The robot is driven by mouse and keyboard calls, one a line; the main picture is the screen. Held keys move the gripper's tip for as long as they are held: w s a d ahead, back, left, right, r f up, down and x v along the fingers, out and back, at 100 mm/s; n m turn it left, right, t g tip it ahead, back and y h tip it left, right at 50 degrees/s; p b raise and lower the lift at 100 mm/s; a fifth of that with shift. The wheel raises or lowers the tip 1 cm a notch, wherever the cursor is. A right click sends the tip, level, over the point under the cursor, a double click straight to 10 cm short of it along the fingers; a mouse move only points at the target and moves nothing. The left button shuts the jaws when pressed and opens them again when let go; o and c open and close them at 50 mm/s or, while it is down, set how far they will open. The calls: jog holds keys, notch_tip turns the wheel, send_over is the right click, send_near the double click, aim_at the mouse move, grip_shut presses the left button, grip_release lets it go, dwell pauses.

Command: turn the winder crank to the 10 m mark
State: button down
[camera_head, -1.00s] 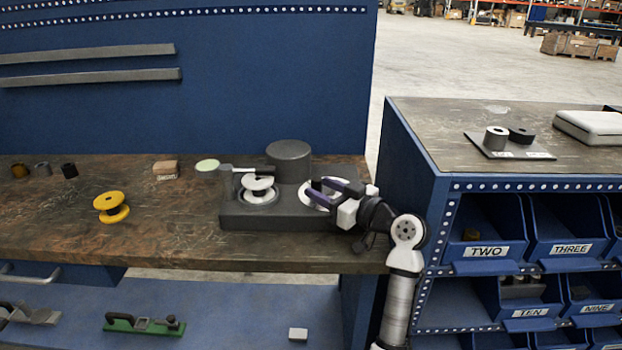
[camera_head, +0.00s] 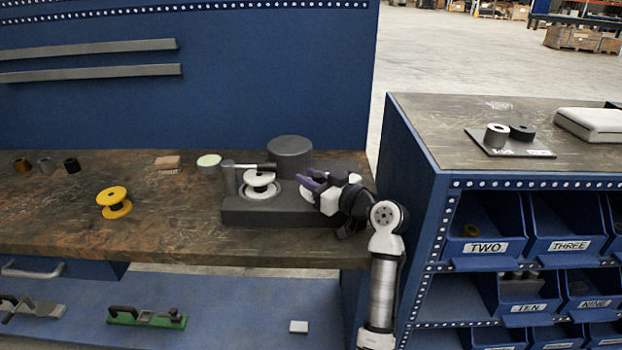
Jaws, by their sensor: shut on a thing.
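The winder (camera_head: 290,214) is a dark grey block on the wooden bench, with a dark cylinder (camera_head: 289,158) at its back. A white and black spool (camera_head: 260,184) sits on its left side, under a horizontal arm on a post (camera_head: 231,180). A white dial (camera_head: 306,194) on its right side is mostly covered by my gripper. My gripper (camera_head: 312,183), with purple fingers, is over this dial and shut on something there. The crank, the held part and the 10 m mark cannot be made out behind the fingers.
A yellow spool (camera_head: 115,202), a pale green disc (camera_head: 209,163) and a small wooden block (camera_head: 167,163) lie on the bench left of the winder. A blue bin cabinet (camera_head: 430,170) stands close on the right of my arm.

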jog(key=shift+w+a, duration=0.1)
dwell(0.3)
jog(key=shift+w+a+m+t+h, duration=0.2)
jog(key=shift+m+t+h, duration=0.5)
jog(key=shift+t+h, duration=0.1)
jog(key=m+t+h, duration=0.1)
jog(key=w+m+t+h+p, duration=0.1)
jog(key=shift+a+r+h, duration=0.15)
jog(key=shift+a+h, duration=0.2)
jog(key=shift+h, duration=0.05)
jog(key=m+h+p, duration=0.1)
jog(key=w+m+t+h+p, duration=0.1)
jog(key=h, duration=0.1)
jog(key=shift+a+t, duration=0.15)
jog(key=shift+t, duration=0.15)
jog(key=shift+w+m+t+h+p, duration=0.2)
jog(key=shift+w+m+h+p, duration=0.1)
jog(key=shift+m+h+p, duration=0.45)
jog(key=shift+w+m+t+h+p, duration=0.25)
jog(key=shift+m+h+p, duration=0.3)
jog(key=shift+h, duration=0.4)
jog(key=shift+w, duration=0.1)
jog(key=c, duration=1.2)
grip_release()
jog(key=shift+c, duration=0.2)
